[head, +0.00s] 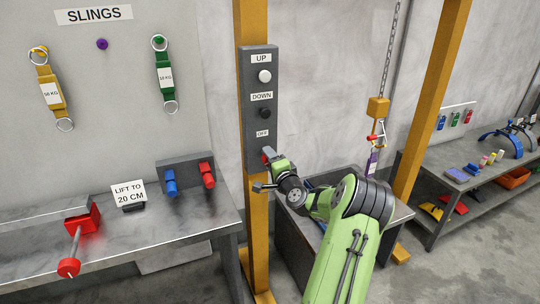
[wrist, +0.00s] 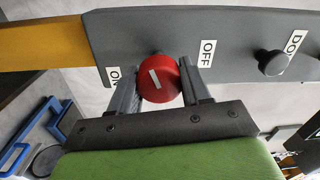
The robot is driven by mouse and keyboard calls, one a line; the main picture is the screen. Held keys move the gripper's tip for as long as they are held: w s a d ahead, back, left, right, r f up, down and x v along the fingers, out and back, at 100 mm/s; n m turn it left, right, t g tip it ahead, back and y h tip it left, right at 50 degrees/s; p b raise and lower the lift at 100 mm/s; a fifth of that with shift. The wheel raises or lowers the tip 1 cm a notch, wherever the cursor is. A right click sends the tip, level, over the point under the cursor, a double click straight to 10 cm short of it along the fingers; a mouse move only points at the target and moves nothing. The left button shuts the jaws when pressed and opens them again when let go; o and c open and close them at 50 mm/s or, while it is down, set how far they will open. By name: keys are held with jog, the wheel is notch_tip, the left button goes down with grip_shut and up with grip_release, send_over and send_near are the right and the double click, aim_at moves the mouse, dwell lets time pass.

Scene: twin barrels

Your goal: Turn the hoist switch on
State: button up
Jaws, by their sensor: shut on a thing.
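The hoist switch is a red round knob with a white mark, low on the grey control panel (head: 260,130). In the wrist view the knob (wrist: 160,82) sits between the two fingers of my gripper (wrist: 160,92), which is shut on it. The OFF label (wrist: 207,53) is to the knob's right there and the ON label (wrist: 114,76) to its left, partly hidden by a finger. The white mark is slanted; I cannot tell which label it points to. In the head view my gripper (head: 268,158) covers most of the knob.
The panel also bears a white UP button (head: 264,76) and a black DOWN button (head: 264,113). It is fixed to a yellow post (head: 257,225). A hoist hook on a chain (head: 378,107) hangs to the right. A workbench (head: 150,262) stands left, another bench (head: 290,225) behind my arm.

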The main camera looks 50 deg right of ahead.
jog(key=shift+m+p, duration=1.05)
jog(key=shift+m, duration=0.65)
jog(key=shift+f+m, duration=0.1)
jog(key=shift+m, duration=0.2)
jog(key=o, duration=1)
jog(key=shift+s, duration=0.1)
jog(key=b+v, duration=0.3)
jog(key=v, duration=1.2)
jog(key=shift+s+a, duration=0.2)
jog(key=shift+a, duration=0.1)
